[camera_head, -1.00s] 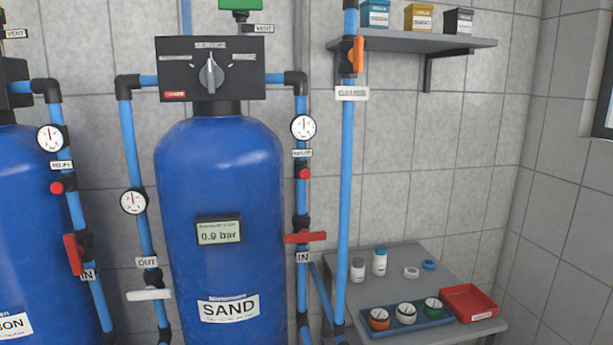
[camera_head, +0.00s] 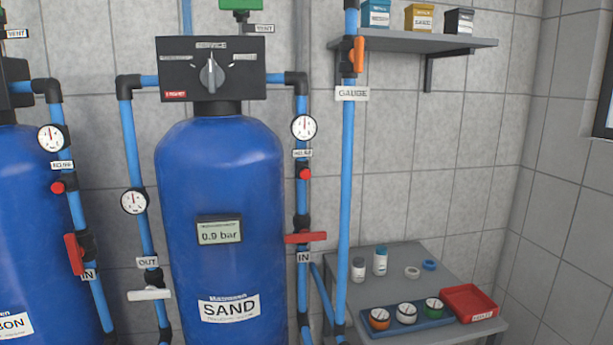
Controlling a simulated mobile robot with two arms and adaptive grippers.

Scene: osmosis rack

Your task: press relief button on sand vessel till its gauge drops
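The blue sand vessel (camera_head: 220,260) stands in the middle, labelled SAND, with a display (camera_head: 219,231) reading 0.9 bar. A red relief button (camera_head: 305,174) sits on the inlet pipe at the vessel's right, under a small white label. A round gauge (camera_head: 304,127) is just above it, its needle close to upright. A second gauge (camera_head: 134,201) is on the outlet pipe at the left. The red inlet handle (camera_head: 305,237) lies crosswise to its pipe. Neither of my grippers shows in the head view.
Another blue vessel (camera_head: 25,230) at the left has its own gauge (camera_head: 52,138) and red button (camera_head: 58,187). A blue pipe (camera_head: 346,200) runs upright right of the sand inlet. A grey table (camera_head: 400,265) holds bottles, a blue tray and a red tray (camera_head: 469,303). A shelf (camera_head: 420,41) hangs above.

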